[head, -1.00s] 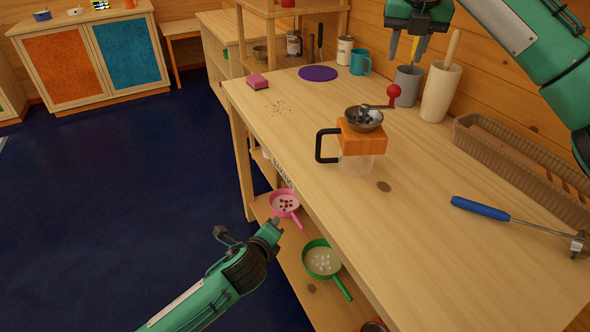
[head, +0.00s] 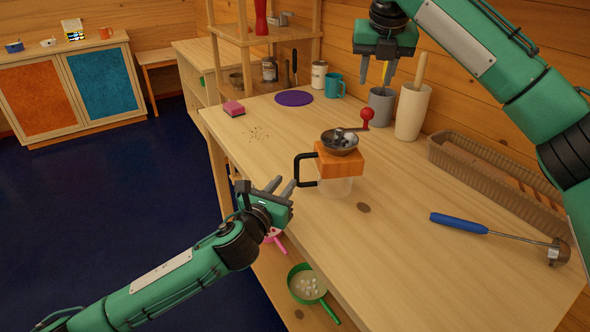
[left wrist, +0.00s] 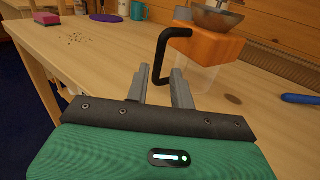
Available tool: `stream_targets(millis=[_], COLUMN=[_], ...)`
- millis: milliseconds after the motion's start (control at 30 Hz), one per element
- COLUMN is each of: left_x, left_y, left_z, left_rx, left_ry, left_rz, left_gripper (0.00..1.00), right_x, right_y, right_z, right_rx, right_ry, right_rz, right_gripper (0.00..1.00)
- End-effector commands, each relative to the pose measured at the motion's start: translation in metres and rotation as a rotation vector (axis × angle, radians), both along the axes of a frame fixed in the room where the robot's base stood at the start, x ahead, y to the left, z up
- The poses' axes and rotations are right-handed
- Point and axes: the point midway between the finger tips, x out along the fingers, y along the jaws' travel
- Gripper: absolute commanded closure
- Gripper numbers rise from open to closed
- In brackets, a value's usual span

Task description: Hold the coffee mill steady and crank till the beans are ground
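The coffee mill has an orange body (head: 338,160), a clear jar (head: 335,187) below and a black side handle (head: 304,169). It stands upright on the wooden table. Its metal hopper (head: 340,142) holds dark lumps, and the crank ends in a red knob (head: 367,115) at the right. My left gripper (head: 282,185) is open and empty beside the table edge, left of the handle. In the left wrist view its fingers (left wrist: 160,80) point toward the black handle (left wrist: 163,52), apart from it as far as I can tell. My right gripper (head: 376,78) is open above and behind the knob.
Behind the mill stand a grey cup (head: 381,106) with something yellow upright in it and a cream crock (head: 412,112). A long basket (head: 495,182) and a blue-handled tool (head: 459,223) lie at the right. Pans, one green (head: 306,284), sit on the shelf below.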

Motion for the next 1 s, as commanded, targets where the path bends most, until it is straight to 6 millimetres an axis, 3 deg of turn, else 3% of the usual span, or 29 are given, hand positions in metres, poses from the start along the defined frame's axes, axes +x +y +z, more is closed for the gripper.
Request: stream_targets(millis=[300,500,967,1000], left_x=[0.059,0.083,0.094,0.094], left_y=[-0.022,-0.031,-0.035,-0.035], left_z=[0.001,0.000,0.000,0.000], left_rx=[-0.002,-0.002,-0.002,-0.002], left_ry=[0.000,0.001,0.001,0.001], left_rz=[0.001,0.001,0.000,0.000], left_gripper=[0.76,0.76,0.76,0.80], right_x=[0.000,0.000,0.000,0.000], right_y=[0.000,0.000,0.000,0.000], right_z=[0.000,0.000,0.000,0.000], right_rx=[0.000,0.000,0.000,0.000], right_ry=[0.000,0.000,0.000,0.000], right_rz=[0.000,0.000,0.000,0.000], right_gripper=[0.64,0.64,0.64,0.64])
